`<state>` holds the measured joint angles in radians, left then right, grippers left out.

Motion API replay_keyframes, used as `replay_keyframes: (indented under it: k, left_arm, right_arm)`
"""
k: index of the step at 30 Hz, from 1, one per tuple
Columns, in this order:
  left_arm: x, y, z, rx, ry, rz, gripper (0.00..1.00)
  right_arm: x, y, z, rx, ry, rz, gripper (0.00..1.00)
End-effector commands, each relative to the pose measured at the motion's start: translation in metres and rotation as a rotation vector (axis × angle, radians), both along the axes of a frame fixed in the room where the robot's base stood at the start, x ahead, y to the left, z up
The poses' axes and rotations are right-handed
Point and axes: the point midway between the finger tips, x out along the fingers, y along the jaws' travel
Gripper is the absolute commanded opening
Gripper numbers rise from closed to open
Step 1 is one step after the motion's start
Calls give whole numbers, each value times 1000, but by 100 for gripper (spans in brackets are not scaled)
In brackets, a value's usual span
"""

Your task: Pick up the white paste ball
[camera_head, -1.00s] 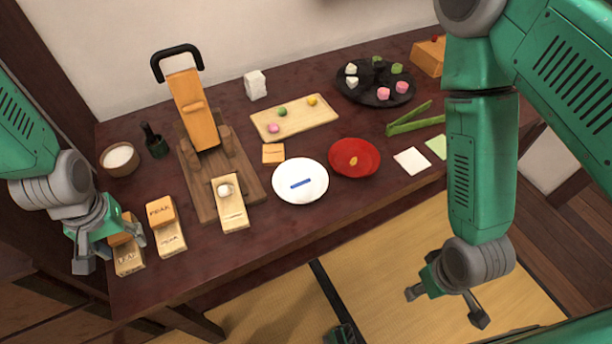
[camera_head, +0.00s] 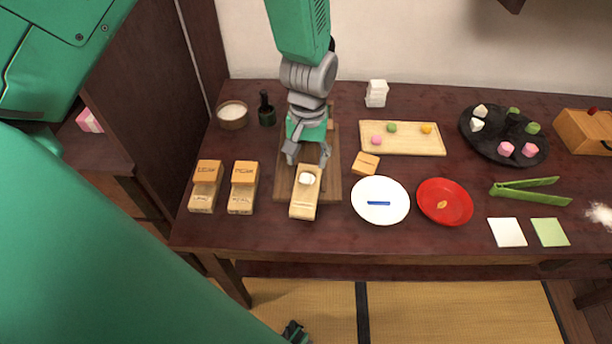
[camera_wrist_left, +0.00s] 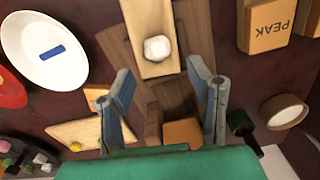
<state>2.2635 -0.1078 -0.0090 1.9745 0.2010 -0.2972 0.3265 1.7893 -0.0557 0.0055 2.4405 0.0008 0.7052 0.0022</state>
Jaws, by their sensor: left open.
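The white paste ball (camera_head: 307,178) sits on a pale wooden mould (camera_head: 303,206), which lies on a brown wooden board (camera_head: 331,187). My left gripper (camera_head: 307,157) is open and empty, just behind and above the ball in the head view. In the left wrist view the ball (camera_wrist_left: 157,48) shows beyond the two spread fingers (camera_wrist_left: 163,88), in line with the gap between them. The fingers do not touch it.
A white plate (camera_head: 380,215) with a blue stick and a red plate (camera_head: 444,215) lie to the right. A bowl (camera_head: 232,116) and a dark bottle (camera_head: 266,112) stand behind.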

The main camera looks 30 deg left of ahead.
Motion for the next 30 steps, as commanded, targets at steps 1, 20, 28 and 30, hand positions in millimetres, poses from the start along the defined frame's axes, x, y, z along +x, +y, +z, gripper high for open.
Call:
replay_keyframes:
  k: [1,20,28,30]
  left_arm:
    - [0,-1,-3,1,0,-1,47]
    - [-5,4,-58,-2,1,0,47]
    - [-6,4,-58,-1,5,0,15]
    - [-7,4,-59,-2,7,0,8]
  right_arm:
    - [0,0,0,-1,0,-1,47]
    - [0,0,-6,0,1,-1,47]
    - [0,-1,-7,-1,0,-2,47]
    - [0,-1,-7,-1,0,-2,47]
